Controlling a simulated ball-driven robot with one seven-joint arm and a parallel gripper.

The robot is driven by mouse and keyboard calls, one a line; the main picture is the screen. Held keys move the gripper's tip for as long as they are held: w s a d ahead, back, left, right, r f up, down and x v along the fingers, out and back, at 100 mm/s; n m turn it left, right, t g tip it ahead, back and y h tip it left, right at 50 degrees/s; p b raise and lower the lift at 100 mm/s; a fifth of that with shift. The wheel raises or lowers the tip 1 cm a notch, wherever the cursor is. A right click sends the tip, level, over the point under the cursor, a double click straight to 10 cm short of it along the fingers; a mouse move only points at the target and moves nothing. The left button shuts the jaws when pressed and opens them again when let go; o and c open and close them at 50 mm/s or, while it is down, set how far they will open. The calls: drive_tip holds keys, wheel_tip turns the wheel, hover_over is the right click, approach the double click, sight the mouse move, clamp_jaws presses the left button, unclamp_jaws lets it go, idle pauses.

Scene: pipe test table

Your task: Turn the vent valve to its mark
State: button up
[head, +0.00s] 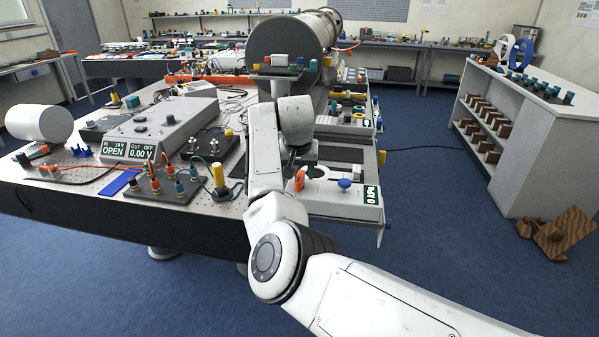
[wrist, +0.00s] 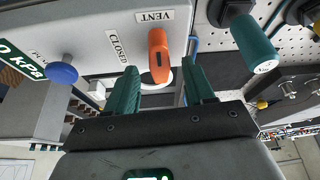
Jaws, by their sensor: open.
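The orange vent valve handle (wrist: 157,46) stands on a white panel (wrist: 90,30) in the wrist view. Its long side runs up the picture toward the VENT label (wrist: 154,16). The CLOSED label (wrist: 118,47) is to its left. My gripper (wrist: 160,65) is open, with one green finger on each side of the handle and visible gaps between. I cannot tell how deep the fingers reach. In the head view the orange handle (head: 299,180) shows on the front unit, just right of my arm; the gripper is not clearly seen there.
A blue knob (wrist: 62,72) and a kPa display (wrist: 18,58) are on the same panel. In the head view a plug board with cables (head: 155,190) is left of my arm.

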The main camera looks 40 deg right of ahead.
drive_tip(key=shift+w+d+f, duration=0.15)
drive_tip(key=shift+d+f, duration=0.05)
drive_tip(key=shift+f, duration=0.45)
drive_tip(key=shift+c, duration=0.4)
clamp_jaws()
